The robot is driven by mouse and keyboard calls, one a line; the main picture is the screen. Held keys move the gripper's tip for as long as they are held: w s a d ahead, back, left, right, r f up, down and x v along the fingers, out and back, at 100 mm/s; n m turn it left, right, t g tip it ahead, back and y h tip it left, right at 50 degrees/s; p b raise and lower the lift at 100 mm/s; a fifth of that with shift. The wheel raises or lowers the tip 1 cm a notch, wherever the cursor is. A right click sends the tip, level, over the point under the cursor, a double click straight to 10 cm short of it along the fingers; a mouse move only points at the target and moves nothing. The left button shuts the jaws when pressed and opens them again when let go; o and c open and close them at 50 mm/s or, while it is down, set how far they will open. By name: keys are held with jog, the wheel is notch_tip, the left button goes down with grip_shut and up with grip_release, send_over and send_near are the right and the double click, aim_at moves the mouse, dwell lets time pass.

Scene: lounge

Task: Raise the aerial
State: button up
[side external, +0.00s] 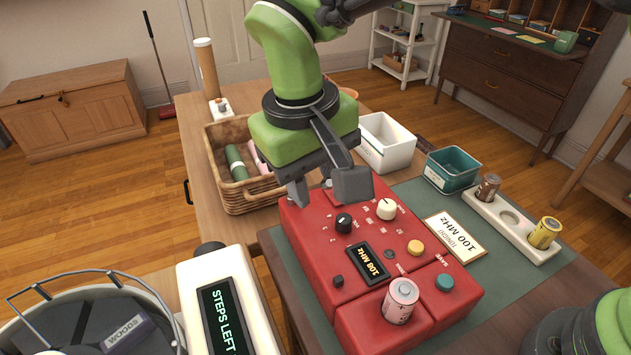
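A red radio (330,265) lies on the green mat in the middle of the side external view. Its small display (370,264) reads 108 MHz. Its top has a black knob (343,222), a cream knob (386,208), a yellow button (415,247) and a teal button (445,282). A pale pink battery-like cylinder (401,300) stands at its near end. I cannot make out the aerial; my gripper covers part of the radio's far edge. My gripper (325,190) points down over that far edge, its two fingers apart. I see nothing held between them.
A wicker basket (232,190) stands left of my gripper, and a white bin (388,145) behind it. A teal bin (452,168), a "TONIGHT 100 MHz" card (455,238) and a white battery tray (508,222) lie right. A "STEPS LEFT" device (240,270) is front left.

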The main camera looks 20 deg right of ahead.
jog(key=shift+d+f, duration=0.1)
jog(key=shift+f, duration=0.55)
grip_shut()
jog(key=shift+w, duration=0.1)
